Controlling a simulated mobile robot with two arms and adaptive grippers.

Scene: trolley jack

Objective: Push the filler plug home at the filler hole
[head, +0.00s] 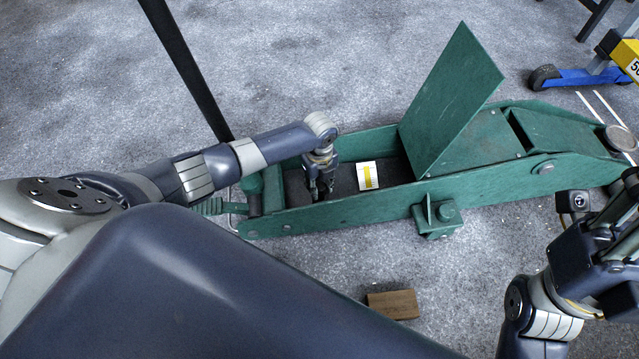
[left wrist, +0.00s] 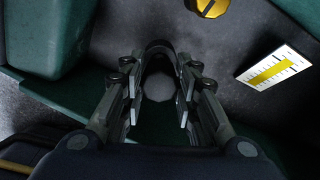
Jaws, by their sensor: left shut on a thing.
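My left gripper (head: 321,194) reaches down into the open tray of the green trolley jack (head: 340,206), left of the white label. In the left wrist view its fingers (left wrist: 158,98) stand apart around a dark round thing (left wrist: 158,48), which I take for the filler plug; a greyish disc shows between the fingers. The filler hole cannot be made out; the fingers and the held thing may cover it. I cannot tell how deep the plug sits. My right gripper (head: 615,222) is at the right edge, partly cut off, its jaws unclear.
A white label with a yellow bar (head: 368,176) lies beside the gripper; a brass slotted screw (left wrist: 212,7) is nearby. A raised green plate (head: 452,100) stands to the right. The dark handle (head: 185,65) rises behind. A brown block (head: 393,304) lies on the floor.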

